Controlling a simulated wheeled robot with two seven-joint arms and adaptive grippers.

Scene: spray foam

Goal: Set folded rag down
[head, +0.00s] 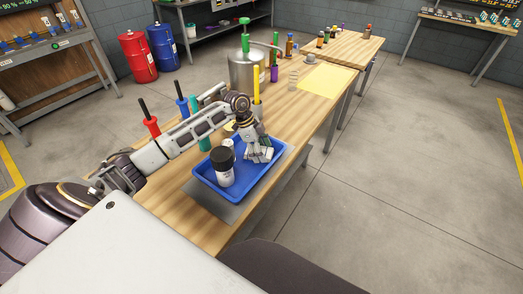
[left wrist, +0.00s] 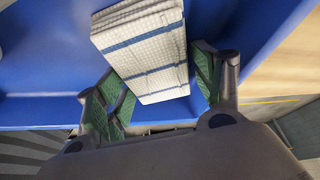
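The folded rag (left wrist: 145,50), white with blue stripes, lies in the blue tray (head: 208,183) on the workbench; the tray's blue surface also fills the upper left wrist view (left wrist: 40,60). My left gripper (head: 262,154) is low over the tray's far right part. In the left wrist view, its green-padded fingers (left wrist: 160,85) are spread apart on either side of the rag's near end. The right finger looks slightly clear of the rag; contact at the left finger cannot be told. In the head view, the gripper mostly hides the rag. My right gripper is not in view.
A white can with a black cap (head: 222,166) stands in the tray, left of my gripper. A metal tank (head: 247,72) stands farther back.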

